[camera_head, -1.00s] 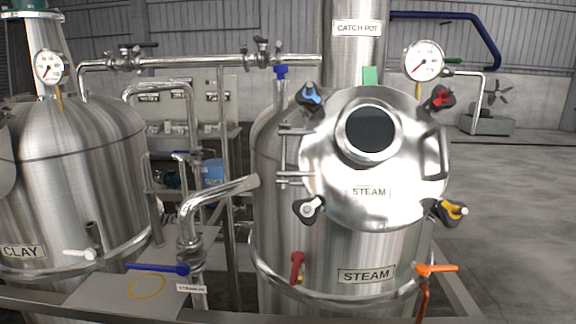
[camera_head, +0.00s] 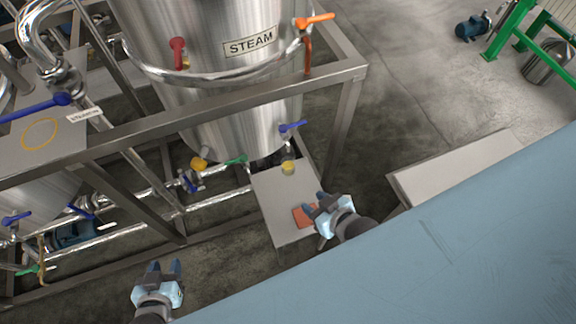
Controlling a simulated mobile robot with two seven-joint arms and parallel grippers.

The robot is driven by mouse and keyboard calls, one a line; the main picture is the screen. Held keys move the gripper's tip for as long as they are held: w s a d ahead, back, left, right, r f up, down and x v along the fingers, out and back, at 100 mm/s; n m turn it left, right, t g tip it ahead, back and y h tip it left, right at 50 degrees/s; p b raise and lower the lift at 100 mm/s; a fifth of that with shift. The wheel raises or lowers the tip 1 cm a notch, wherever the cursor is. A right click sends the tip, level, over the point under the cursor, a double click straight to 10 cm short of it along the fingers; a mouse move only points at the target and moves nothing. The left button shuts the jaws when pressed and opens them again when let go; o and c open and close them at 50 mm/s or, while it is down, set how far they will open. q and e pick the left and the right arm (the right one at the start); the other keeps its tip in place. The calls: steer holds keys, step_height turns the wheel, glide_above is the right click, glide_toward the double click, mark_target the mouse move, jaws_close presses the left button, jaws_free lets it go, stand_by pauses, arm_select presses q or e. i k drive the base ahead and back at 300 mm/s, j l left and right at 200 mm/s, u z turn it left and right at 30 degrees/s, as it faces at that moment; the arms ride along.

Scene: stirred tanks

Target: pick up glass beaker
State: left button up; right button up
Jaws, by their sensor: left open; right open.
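A small, clear-looking vessel with yellow in it (camera_head: 288,167), which looks like the glass beaker, stands on a low grey stand (camera_head: 268,187) below the steam tank. It is small in the picture, so its details are unclear. My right gripper (camera_head: 312,207) is open, in front of and to the right of the vessel in the picture and apart from it. An orange-red flat piece (camera_head: 304,216) lies on the stand, partly hidden by this gripper. My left gripper (camera_head: 158,268) is open and empty at the lower left, far from the stand.
The steam tank (camera_head: 215,85) sits in a steel frame (camera_head: 230,106) whose beam and post rise near the stand. Pipes and valves run low to the left. A pale flat platform (camera_head: 455,168) lies to the right. Open concrete floor (camera_head: 400,90) lies behind it.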

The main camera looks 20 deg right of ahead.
mark_target(288, 164)
steer(key=z, duration=0.75)
